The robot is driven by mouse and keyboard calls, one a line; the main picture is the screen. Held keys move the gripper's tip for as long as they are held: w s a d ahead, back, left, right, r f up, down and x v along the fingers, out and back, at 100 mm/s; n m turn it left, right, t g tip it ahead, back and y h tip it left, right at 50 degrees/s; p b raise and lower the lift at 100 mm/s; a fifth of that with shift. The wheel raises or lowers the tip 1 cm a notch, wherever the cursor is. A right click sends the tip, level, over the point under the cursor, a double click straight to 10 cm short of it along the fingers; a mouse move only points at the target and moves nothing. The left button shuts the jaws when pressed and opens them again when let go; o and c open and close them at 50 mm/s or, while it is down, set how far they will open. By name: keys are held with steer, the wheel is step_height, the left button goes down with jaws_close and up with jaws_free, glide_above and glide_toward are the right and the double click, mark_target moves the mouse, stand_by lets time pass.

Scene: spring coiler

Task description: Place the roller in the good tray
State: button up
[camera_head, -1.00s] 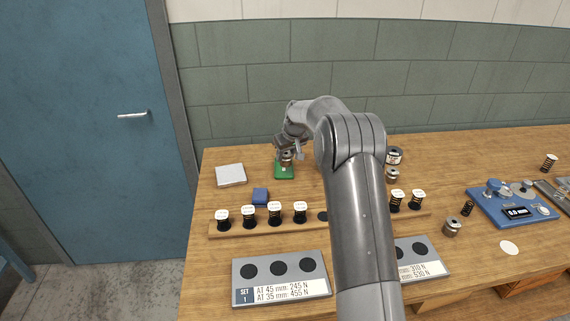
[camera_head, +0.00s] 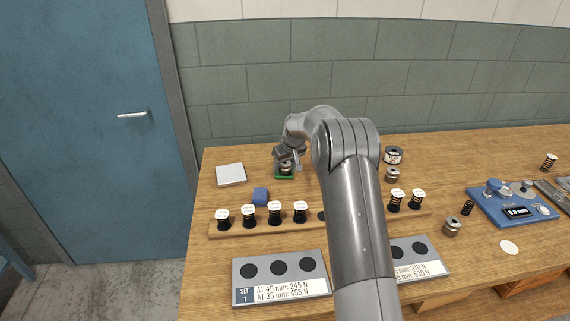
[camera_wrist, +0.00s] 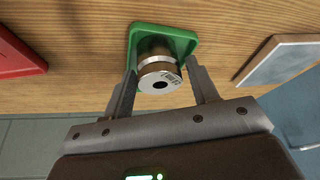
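The roller (camera_wrist: 158,70) is a short silver cylinder with a bronze-coloured band and a dark hole in its end face. It stands over the green good tray (camera_wrist: 180,35) in the wrist view, inside the tray's outline. My gripper (camera_wrist: 161,68) has one finger on each side of the roller, close against it. Whether the roller's base touches the tray floor is hidden. In the head view my gripper (camera_head: 286,168) is low over the green tray (camera_head: 285,178), and it hides most of the tray.
A red tray (camera_wrist: 15,55) lies left in the wrist view. A row of springs on a wooden rack (camera_head: 262,227) stands in front. Metal spools (camera_head: 393,175) stand to the right.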

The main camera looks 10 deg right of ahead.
steer(key=shift+o, duration=0.4)
steer(key=shift+r, duration=0.1)
steer(key=shift+r, duration=0.3)
steer(key=s+d+r, duration=0.1)
steer(key=s+r, duration=0.6)
steer(key=r, duration=0.2)
steer(key=s+d+r, duration=0.1)
steer(key=s+r, duration=0.6)
steer(key=r, duration=0.3)
steer(key=s+r+m+t+h, duration=0.1)
steer(key=s+r, duration=0.2)
steer(key=s, duration=0.5)
steer(key=s+r+m, duration=0.1)
steer(key=s+r, duration=0.2)
steer(key=s, duration=0.4)
steer(key=s+f+m, duration=0.1)
steer(key=s+f, duration=0.1)
steer(key=s, duration=1)
steer(key=s+d+f+m, duration=0.1)
steer(key=s+f, duration=0.1)
steer(key=s, duration=1)
steer(key=shift+s+f+t+h, duration=0.3)
steer(key=shift+f+h, duration=0.05)
steer(key=shift+h, duration=0.05)
